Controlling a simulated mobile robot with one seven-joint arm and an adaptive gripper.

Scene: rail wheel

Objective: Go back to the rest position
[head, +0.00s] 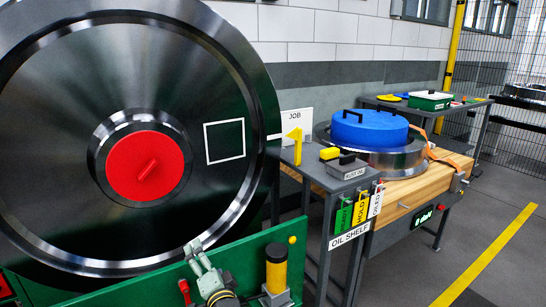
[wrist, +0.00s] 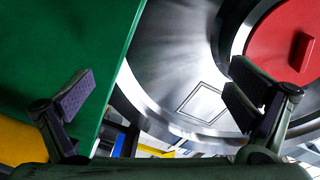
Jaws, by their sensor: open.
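My gripper (head: 196,250) shows low in the head view, in front of the lower rim of the large steel rail wheel (head: 60,75). In the wrist view my gripper (wrist: 162,92) has its two fingers wide apart with nothing between them. The wheel stands upright and fills the left of the head view. It has a red hub cap (head: 135,168) with a bar handle and a white square outline (head: 225,141) on its face. The wheel's face (wrist: 165,55) and the red cap (wrist: 287,45) also show behind the fingers in the wrist view.
A green panel (head: 135,278) runs below the wheel, with a yellow-and-black cylinder (head: 276,268) close right of my arm. A grey oil shelf (head: 322,195) and a wooden bench (head: 415,192) with a blue lidded part (head: 368,128) stand right. Floor (head: 410,270) is clear at lower right.

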